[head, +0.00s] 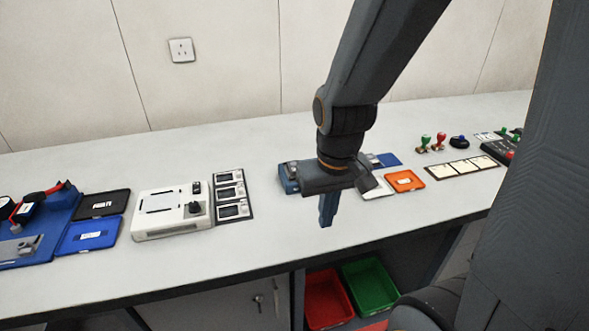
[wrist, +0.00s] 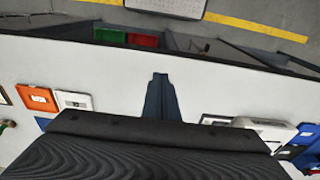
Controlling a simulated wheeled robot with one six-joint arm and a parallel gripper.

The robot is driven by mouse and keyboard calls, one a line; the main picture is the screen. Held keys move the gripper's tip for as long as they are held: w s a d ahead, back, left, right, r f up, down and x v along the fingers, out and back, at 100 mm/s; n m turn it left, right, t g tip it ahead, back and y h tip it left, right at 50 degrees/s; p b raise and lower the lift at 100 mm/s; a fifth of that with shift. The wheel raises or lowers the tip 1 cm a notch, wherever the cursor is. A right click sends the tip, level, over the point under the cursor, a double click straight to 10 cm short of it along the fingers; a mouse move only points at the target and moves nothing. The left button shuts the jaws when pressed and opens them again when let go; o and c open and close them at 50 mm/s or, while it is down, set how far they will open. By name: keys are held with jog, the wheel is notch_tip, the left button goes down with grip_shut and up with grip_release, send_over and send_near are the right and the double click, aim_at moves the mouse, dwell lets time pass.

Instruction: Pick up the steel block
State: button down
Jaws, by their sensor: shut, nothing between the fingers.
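My gripper (head: 326,222) is shut and empty, pointing down above the middle of the white bench (head: 270,243). In the wrist view its fingers (wrist: 159,78) are together, with bare bench around them. A grey, metal-looking piece (head: 20,246) lies on the blue fixture (head: 52,228) at the far left of the head view, well away from my gripper. I cannot tell whether this piece is the steel block. No other clear steel block shows, and my arm hides part of the bench behind the gripper.
A white control box (head: 172,212) and a dark panel with displays (head: 233,197) stand left of my gripper. An orange tray (head: 405,181) lies to its right, with green and red stamps (head: 440,141) farther right. Red (head: 328,299) and green (head: 369,287) bins sit below the bench. The bench front is clear.

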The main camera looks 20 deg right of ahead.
dwell(0.3)
jog(key=c, duration=2.3)
grip_release()
jog(key=shift+w, duration=0.1)
jog(key=o, duration=1)
jog(key=w, duration=0.3)
jog(key=w+r+t+p, duration=0.1)
jog(key=w, duration=0.2)
jog(key=w+t+p, duration=0.1)
jog(key=w, duration=0.2)
jog(key=shift+w+a+r, duration=0.15)
jog(key=shift+w+r, duration=0.05)
jog(key=shift+r, duration=0.1)
jog(key=t+p, duration=0.2)
jog(key=t, duration=0.1)
send_near(294, 168)
jog(key=shift+d+p+x, duration=0.2)
jog(key=shift+p+x, duration=1.05)
jog(key=shift+x, duration=2.8)
